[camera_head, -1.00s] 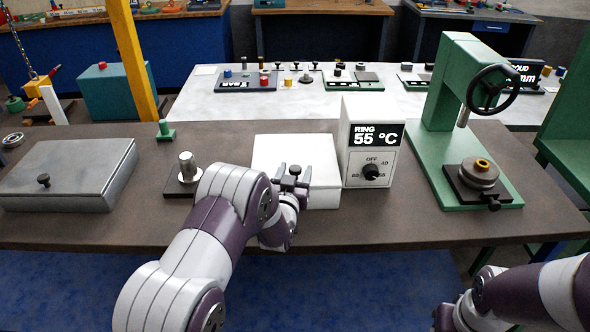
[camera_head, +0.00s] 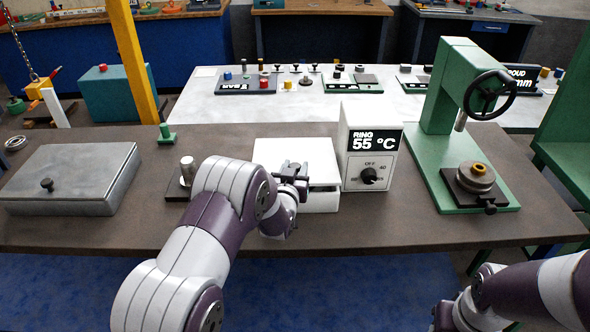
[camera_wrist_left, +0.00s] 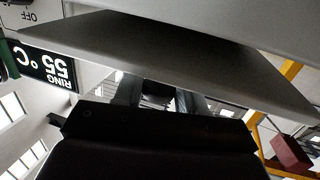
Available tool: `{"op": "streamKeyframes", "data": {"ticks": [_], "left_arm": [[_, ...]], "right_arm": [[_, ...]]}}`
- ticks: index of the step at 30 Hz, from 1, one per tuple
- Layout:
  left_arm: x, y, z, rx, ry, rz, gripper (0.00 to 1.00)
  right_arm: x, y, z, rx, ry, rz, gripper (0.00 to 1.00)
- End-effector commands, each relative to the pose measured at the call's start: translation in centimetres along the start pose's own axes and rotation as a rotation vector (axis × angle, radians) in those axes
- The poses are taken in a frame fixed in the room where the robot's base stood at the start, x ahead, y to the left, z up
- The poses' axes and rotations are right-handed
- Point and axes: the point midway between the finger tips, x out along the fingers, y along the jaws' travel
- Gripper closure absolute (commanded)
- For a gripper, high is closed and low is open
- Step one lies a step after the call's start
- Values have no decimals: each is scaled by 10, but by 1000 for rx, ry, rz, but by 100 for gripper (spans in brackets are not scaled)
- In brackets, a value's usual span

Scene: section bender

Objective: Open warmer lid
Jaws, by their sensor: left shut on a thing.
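The warmer is a white box with a white lid (camera_head: 290,152) in the middle of the bench. A panel (camera_head: 371,150) reading "RING 55 °C" with a black dial stands at its right. The lid is slightly raised at its front edge, with a narrow dark gap showing at the front right. My left gripper (camera_head: 293,172) is at the lid's front, shut on its dark handle. In the left wrist view the fingers (camera_wrist_left: 157,98) close around a dark piece (camera_wrist_left: 157,90) below a wide grey slab. My right gripper's fingers do not show.
A grey lidded box (camera_head: 75,178) with a black knob lies at the left. A metal cylinder on a dark base (camera_head: 187,170) stands beside my left arm. A green press (camera_head: 455,130) with a handwheel stands at the right. A small green piece (camera_head: 166,134) stands behind.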

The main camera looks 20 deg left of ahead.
Motion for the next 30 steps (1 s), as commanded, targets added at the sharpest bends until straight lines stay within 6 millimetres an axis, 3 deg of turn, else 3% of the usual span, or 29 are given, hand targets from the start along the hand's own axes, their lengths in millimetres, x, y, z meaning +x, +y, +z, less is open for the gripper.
{"op": "streamKeyframes", "data": {"ticks": [1, 3, 9, 21, 30], "left_arm": [[0, 0, -17, -6, -26, -1, 100], [2, -1, -28, -17, -75, -1, 100], [12, -3, -56, -50, -218, -1, 100], [33, -8, -90, -57, -241, -1, 100], [38, -9, -100, -56, -241, -1, 100]], "right_arm": [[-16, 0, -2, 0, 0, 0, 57], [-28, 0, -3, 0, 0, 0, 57], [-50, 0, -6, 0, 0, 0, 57], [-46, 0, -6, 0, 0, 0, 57], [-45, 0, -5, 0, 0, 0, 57]]}}
